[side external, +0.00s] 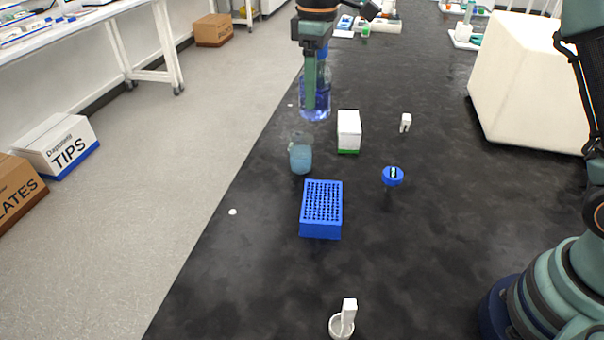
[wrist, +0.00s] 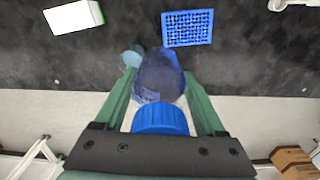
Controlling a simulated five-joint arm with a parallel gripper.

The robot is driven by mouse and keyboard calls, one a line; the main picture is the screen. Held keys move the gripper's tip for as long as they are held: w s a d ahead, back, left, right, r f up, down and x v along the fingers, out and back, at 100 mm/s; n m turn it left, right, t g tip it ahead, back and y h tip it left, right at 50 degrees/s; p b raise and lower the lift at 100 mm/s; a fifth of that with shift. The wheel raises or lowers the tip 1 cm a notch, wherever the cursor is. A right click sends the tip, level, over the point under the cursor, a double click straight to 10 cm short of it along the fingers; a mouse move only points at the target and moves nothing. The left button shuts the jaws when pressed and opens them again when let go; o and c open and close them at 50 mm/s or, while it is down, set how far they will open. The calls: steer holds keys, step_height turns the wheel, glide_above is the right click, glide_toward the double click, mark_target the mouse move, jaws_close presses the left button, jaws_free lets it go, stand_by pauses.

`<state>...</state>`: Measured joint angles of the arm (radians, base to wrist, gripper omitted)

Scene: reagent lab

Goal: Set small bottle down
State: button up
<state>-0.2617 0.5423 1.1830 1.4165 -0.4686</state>
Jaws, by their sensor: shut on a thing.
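The small bottle (side external: 315,97) is clear with blue-violet liquid and a blue cap. My gripper (side external: 311,100) is shut on it and holds it upright, seemingly raised above the black bench, near the bench's left edge. In the wrist view, the bottle (wrist: 159,72) sits between both green fingers of my gripper (wrist: 161,80), with its cap towards the camera. One finger covers part of the bottle in the side view. The exact gap under the bottle is hard to judge.
A beaker of blue liquid (side external: 300,157) stands close below the bottle in the picture. A white box with green base (side external: 348,130), a blue tip rack (side external: 321,212), a blue-topped item (side external: 392,177) and a mortar with pestle (side external: 342,324) stand around. The bench right of the rack is bare.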

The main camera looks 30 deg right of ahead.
steer(key=s+d+m, duration=0.3)
steer(key=d+m, duration=0.5)
steer(key=d, duration=1.4)
steer(key=f, duration=2)
steer(key=shift+s+a+f, duration=0.1)
steer(key=shift+a, duration=0.2)
steer(key=shift+f, duration=0.15)
steer(key=o, duration=1.5)
steer(key=shift+o, duration=0.2)
